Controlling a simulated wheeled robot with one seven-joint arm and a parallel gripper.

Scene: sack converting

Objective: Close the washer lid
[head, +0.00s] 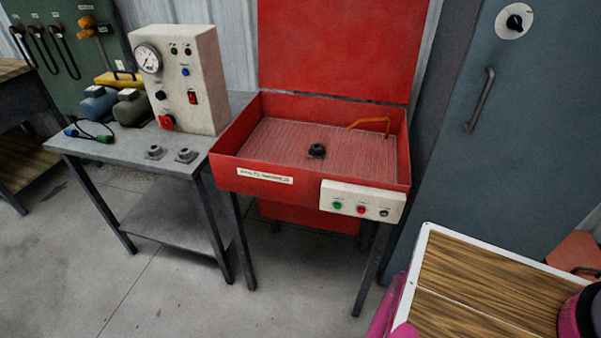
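The red washer (225,165) stands on dark legs in the middle of the head view. Its red lid (338,45) is raised, standing nearly upright at the back of the basin, and its top runs out of the picture. The basin is open and has a ribbed floor (275,145). A small dark fitting (316,151) sits on that floor, and an orange bent pipe (372,124) is at the back right. A pale control panel (362,202) with several buttons is on the front right. My gripper is not in view.
A grey table (120,160) stands close to the washer's left, carrying a pale gauge box (185,80) and small pump-like units. A tall blue-grey cabinet (500,150) with a handle is close on the right. Floor (290,290) in front of the washer is clear.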

